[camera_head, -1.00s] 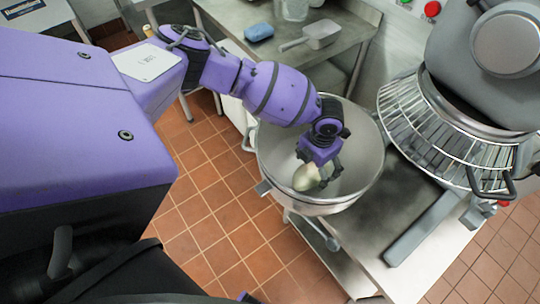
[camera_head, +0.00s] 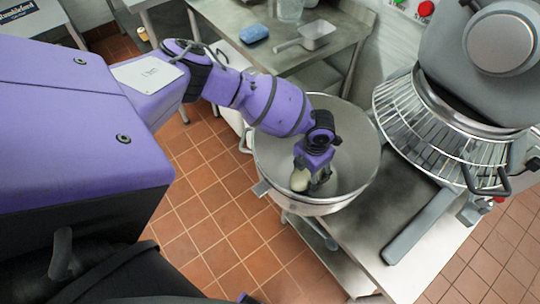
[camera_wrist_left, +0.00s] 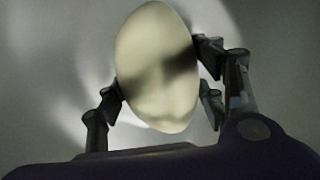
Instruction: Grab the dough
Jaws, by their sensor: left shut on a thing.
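The dough (camera_head: 300,180) is a pale, smooth oval lump inside the large steel mixing bowl (camera_head: 362,165). My left gripper (camera_head: 314,181) reaches down into the bowl and is shut on the dough. In the left wrist view the dough (camera_wrist_left: 158,68) sits between the dark fingers of the left gripper (camera_wrist_left: 160,85), with finger parts at both its sides. Whether the dough touches the bowl's inside cannot be told. My right gripper is not in view.
A mixer with a wire guard (camera_head: 430,125) stands to the right of the bowl. Behind, a steel table (camera_head: 345,22) holds a blue sponge-like block (camera_head: 254,33), a metal scoop (camera_head: 317,35) and a clear container (camera_head: 290,9). Tiled floor (camera_head: 222,225) is clear at front left.

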